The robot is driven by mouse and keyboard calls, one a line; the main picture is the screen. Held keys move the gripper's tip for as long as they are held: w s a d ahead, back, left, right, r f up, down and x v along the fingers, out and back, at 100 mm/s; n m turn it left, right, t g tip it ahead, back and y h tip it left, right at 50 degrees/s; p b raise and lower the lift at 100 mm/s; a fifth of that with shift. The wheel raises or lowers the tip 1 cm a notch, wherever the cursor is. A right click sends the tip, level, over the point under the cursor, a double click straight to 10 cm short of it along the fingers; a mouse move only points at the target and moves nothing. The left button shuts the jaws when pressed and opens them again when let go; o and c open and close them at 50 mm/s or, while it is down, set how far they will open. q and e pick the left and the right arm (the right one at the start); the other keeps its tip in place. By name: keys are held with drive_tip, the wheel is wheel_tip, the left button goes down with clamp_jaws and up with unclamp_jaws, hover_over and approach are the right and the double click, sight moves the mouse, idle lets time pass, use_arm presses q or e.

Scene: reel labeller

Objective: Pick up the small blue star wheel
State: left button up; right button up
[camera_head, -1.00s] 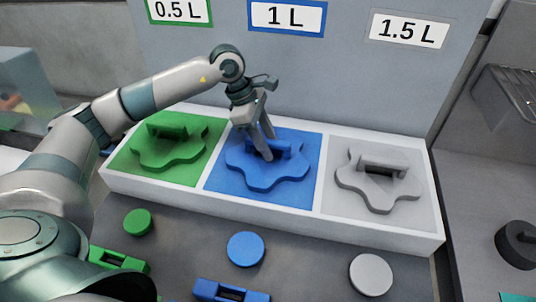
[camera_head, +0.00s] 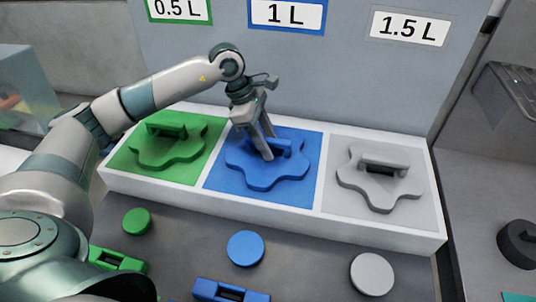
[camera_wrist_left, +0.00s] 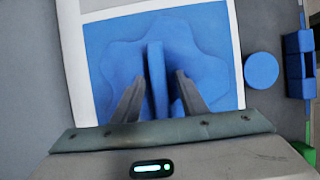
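The blue star wheel (camera_head: 262,180) lies flat in the middle, blue section of the white tray (camera_head: 160,191), under the 1 L sign. A raised bar handle stands across its top; it shows in the left wrist view (camera_wrist_left: 156,72). The fingers hide part of the wheel in the head view. My right gripper is not in view.
A green star wheel (camera_head: 168,150) lies in the left section and a grey one (camera_head: 375,187) in the right. In front are round discs in green (camera_head: 137,221), blue (camera_head: 245,248) and grey (camera_head: 372,274), plus a blue slotted block (camera_head: 230,291). A wall with signs stands behind.

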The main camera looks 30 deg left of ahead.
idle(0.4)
use_arm(q)
clamp_jaws()
drive_tip(key=shift+r, duration=0.1)
